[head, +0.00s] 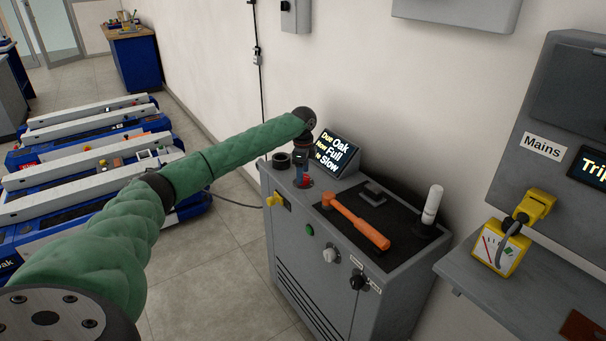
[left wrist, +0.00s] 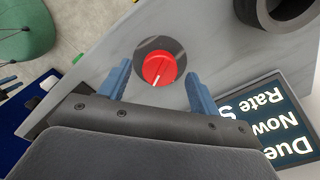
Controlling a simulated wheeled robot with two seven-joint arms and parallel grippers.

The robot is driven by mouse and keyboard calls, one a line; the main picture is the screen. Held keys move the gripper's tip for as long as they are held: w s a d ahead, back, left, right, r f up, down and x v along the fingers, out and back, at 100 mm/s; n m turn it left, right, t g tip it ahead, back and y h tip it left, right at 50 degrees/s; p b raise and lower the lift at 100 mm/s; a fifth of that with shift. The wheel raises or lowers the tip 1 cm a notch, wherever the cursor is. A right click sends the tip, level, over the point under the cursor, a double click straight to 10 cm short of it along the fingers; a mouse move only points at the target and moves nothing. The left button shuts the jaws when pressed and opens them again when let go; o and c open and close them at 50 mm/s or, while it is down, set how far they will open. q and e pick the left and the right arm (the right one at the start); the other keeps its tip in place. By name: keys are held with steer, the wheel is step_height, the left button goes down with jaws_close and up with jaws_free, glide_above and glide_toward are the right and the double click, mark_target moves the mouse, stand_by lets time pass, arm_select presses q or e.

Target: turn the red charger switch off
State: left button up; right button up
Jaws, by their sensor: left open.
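The red charger switch (left wrist: 160,68) is a round knob with a white pointer line on a dark round plate, seen in the left wrist view. In the head view a bit of its red (head: 307,182) shows under my left gripper (head: 301,172). The switch sits on the grey charger cabinet (head: 385,310), near its far left corner. My left gripper, also in the left wrist view (left wrist: 159,78), is open. Its two blue fingers stand on either side of the knob, with a gap on each side. My right gripper is not in view.
A display screen (head: 338,153) stands right behind the switch. A black ring (head: 281,160) lies near it at the cabinet's back corner. Blue lift carts (head: 95,150) stand at left.

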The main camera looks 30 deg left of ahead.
arm_select(q)
steer(key=shift+f, duration=0.65)
steer(key=c, duration=1)
